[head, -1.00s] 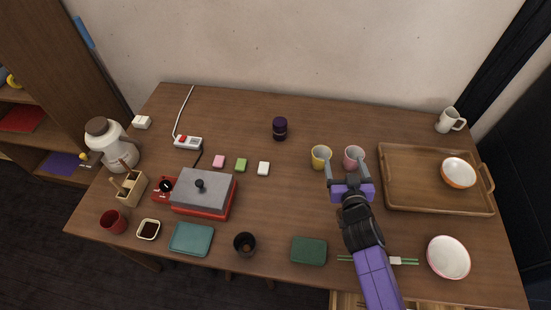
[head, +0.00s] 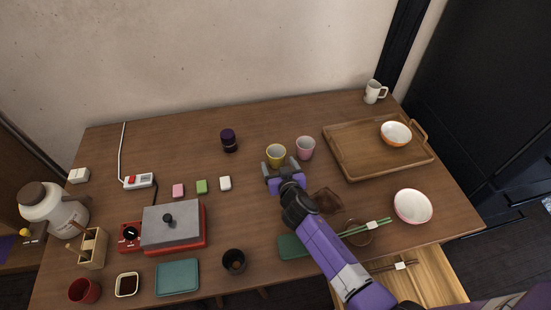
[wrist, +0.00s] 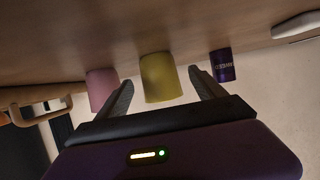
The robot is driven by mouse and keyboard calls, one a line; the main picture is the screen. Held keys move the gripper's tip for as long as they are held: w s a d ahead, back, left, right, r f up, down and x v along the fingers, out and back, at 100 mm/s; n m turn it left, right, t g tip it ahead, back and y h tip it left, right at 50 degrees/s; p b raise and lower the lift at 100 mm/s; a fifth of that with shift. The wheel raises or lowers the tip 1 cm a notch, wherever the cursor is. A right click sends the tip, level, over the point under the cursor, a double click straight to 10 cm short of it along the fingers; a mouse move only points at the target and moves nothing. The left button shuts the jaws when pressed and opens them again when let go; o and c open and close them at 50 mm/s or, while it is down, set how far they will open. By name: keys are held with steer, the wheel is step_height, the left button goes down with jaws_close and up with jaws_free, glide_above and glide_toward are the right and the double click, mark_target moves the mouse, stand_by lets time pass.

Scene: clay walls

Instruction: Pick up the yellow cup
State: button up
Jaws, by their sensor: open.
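The yellow cup (head: 276,155) stands upright on the wooden table (head: 200,125), just left of a pink cup (head: 306,148). My gripper (head: 280,167) is low over the table, right in front of the yellow cup, with its fingers apart and nothing held. In the wrist view the yellow cup (wrist: 160,78) sits between and beyond the two fingertips of my gripper (wrist: 162,88). The pink cup (wrist: 101,88) shows just outside the finger on the left there.
A dark purple jar (head: 229,141) stands to the left of the yellow cup. A wooden tray (head: 350,155) with a bowl (head: 396,133) lies to the right. A drawer (head: 430,280) is open below the front edge. A green case (head: 292,246) lies near that edge, partly behind my arm.

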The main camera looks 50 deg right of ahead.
mark_target(275, 154)
steer(key=x, duration=0.4)
steer(key=shift+w+d+f, duration=0.1)
steer(key=shift+w+d, duration=0.2)
steer(key=c, duration=1.5)
